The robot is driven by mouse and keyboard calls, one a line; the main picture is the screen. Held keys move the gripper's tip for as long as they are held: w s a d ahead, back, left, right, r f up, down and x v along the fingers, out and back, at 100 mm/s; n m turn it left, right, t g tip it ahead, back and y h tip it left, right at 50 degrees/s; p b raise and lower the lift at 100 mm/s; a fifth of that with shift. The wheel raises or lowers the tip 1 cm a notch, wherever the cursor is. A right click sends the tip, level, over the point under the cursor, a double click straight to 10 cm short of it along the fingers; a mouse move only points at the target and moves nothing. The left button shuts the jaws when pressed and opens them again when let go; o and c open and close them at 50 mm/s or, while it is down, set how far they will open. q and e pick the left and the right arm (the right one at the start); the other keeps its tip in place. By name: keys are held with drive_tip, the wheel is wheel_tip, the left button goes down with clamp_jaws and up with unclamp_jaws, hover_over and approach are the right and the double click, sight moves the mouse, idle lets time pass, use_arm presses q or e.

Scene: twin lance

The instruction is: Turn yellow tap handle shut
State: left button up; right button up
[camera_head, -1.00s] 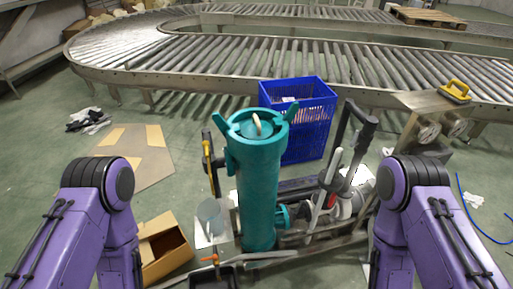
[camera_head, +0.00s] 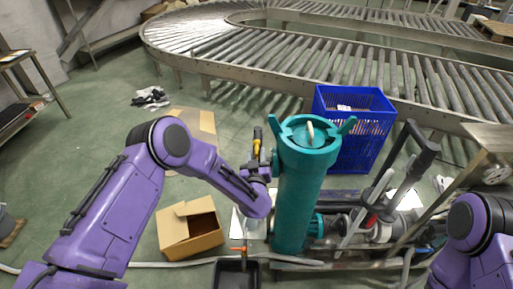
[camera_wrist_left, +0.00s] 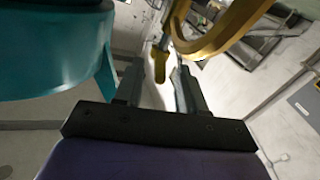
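The yellow tap handle (camera_head: 257,142) shows beside the left side of the teal upright cylinder (camera_head: 298,200). In the left wrist view it is a curved yellow piece (camera_wrist_left: 228,32) at the top, with a yellow stub (camera_wrist_left: 159,66) near the fingertips. My left gripper (camera_wrist_left: 157,78) is open, its two fingers apart with a gap between them. The stub lies ahead of that gap; whether it is touched I cannot tell. In the head view my left gripper (camera_head: 262,165) is just below the handle, partly hidden by its own wrist. My right gripper is out of view.
The teal cylinder's body (camera_wrist_left: 60,55) is close on the left in the wrist view. A cardboard box (camera_head: 190,228) and a black tray (camera_head: 236,275) are on the floor below. A blue crate (camera_head: 352,125) stands behind, before the roller conveyor (camera_head: 300,62).

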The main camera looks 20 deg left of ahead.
use_arm(q)
drive_tip(key=shift+x, duration=1.45)
clamp_jaws()
